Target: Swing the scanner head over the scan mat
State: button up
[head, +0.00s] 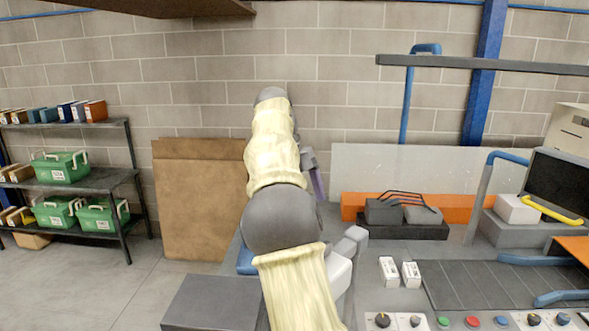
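A dark ribbed mat (490,285), which looks like the scan mat, lies flat on the bench at the lower right, with nothing visible on it. A dark panel (562,180) with a yellow bar handle (552,210) stands behind it at the right edge. It may be the scanner head, but I cannot tell for sure. My arm in cream sleeves rises through the middle of the view. A grey and purple part (313,175) at its right side may be my gripper, well left of the panel. The fingers are mostly hidden, so their opening does not show.
Two white boxes (400,272) and a row of knobs and buttons (472,321) are at the mat's left and front. A black tray with grey items (402,220) and an orange block (452,208) stand behind. Shelves with green boxes (60,167) are far left.

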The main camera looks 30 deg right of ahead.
jog(key=shift+p+v, duration=2.5)
jog(key=shift+p, duration=0.05)
jog(key=shift+d, duration=0.1)
